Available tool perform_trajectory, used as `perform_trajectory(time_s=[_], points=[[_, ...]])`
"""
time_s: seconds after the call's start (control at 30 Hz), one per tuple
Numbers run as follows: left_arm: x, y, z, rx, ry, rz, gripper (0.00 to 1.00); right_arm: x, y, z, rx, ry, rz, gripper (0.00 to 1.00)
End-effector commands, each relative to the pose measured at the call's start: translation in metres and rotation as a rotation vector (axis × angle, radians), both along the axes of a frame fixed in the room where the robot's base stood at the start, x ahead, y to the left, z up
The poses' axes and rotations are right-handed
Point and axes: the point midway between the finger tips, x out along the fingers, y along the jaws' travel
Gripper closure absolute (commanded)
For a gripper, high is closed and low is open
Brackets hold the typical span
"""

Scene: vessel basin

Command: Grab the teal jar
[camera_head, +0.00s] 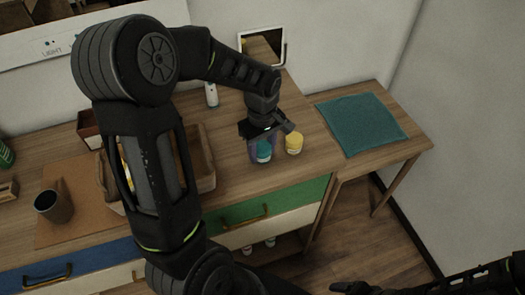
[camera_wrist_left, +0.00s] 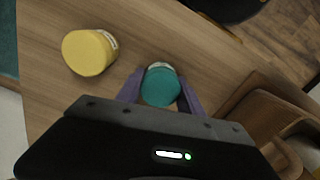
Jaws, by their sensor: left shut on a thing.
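The teal jar (camera_head: 263,152) stands upright on the wooden tabletop in the head view. It also shows in the left wrist view (camera_wrist_left: 160,87), between the two purple fingers. My left gripper (camera_head: 261,150) comes down from above and is shut on the jar, a finger on each side. Its fingers show in the left wrist view (camera_wrist_left: 160,92) too. My right arm shows at the lower right of the head view, far from the jar. Whether its gripper is open or shut is unclear.
A yellow jar (camera_head: 294,144) stands close beside the teal jar. A wooden box (camera_head: 206,182) is left of it. A brown cup (camera_head: 52,206) stands further left. A teal cloth (camera_head: 361,124) lies on the side table. A tilted mirror (camera_head: 262,47) stands at the back wall.

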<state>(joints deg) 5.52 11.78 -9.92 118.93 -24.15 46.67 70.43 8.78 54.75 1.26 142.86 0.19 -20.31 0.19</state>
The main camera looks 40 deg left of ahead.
Motion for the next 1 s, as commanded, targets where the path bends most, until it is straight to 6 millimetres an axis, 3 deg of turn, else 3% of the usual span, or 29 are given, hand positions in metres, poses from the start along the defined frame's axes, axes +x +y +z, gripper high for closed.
perform_trajectory(time_s=[0.43,0.77,1.0], points=[[0.0,0.0,0.0,0.0,-0.001,0.0,1.0,0.0,0.0,0.0,0.0,0.0,0.0,0.19],[0.001,0.0,0.006,0.001,-0.001,-0.001,1.0,0.0,0.0,-0.001,0.0,0.0,0.0,0.19],[0.002,0.0,0.043,0.001,-0.007,-0.001,1.0,0.001,0.0,-0.005,0.001,-0.001,0.001,0.19]])
